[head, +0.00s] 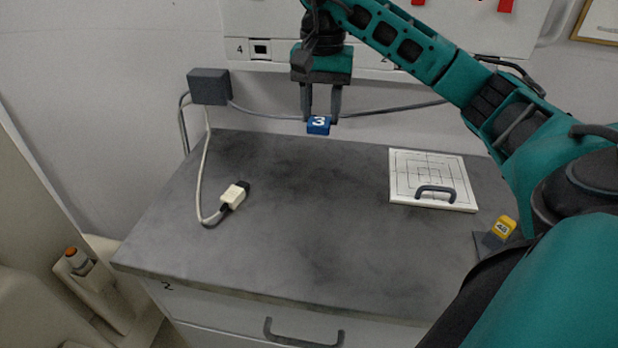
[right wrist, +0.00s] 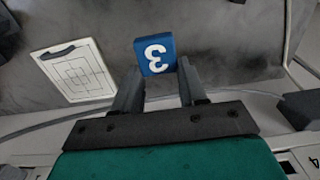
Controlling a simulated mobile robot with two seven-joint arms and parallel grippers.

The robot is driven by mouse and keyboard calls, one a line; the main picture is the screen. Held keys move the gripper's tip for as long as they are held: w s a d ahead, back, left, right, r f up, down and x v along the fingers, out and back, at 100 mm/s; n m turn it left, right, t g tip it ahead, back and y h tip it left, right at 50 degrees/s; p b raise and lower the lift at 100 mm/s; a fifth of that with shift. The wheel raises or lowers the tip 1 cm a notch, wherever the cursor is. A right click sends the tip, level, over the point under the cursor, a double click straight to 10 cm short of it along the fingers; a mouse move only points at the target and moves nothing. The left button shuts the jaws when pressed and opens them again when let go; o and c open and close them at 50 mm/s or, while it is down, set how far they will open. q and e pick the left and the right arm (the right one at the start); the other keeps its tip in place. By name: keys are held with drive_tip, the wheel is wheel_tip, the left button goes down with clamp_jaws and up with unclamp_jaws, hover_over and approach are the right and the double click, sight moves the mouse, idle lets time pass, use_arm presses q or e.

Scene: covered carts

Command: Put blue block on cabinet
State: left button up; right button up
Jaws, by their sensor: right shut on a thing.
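The blue block (head: 318,125) has a white 3 on it. My right gripper (head: 320,117) is shut on it and points down near the wall, at the back edge of the cabinet top. The block also shows between the fingertips in the right wrist view (right wrist: 155,55). I cannot tell for sure how high it is above the top. The cabinet (head: 290,225) has a dark grey top and a white front with a drawer handle. My left gripper is not in view.
A white board with a handle (head: 430,165) lies at the right of the top. A yellow block (head: 503,228) marked 48 stands at the right edge. A white plug on a cable (head: 235,195) lies at the left, running to a grey wall box (head: 209,87). The middle is clear.

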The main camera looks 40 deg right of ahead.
sight(320, 126)
wheel_tip(320, 126, down, 16)
drive_tip(key=shift+r+b, duration=0.2)
drive_tip(key=shift+b, duration=0.2)
drive_tip(key=shift+f, duration=0.2)
drive_tip(key=o, duration=1.1)
drive_tip(key=shift+c, duration=0.2)
drive_tip(key=shift+r, duration=0.15)
wheel_tip(320, 126, up, 12)
drive_tip(key=shift+r+p, duration=0.1)
drive_tip(key=shift+p, duration=0.2)
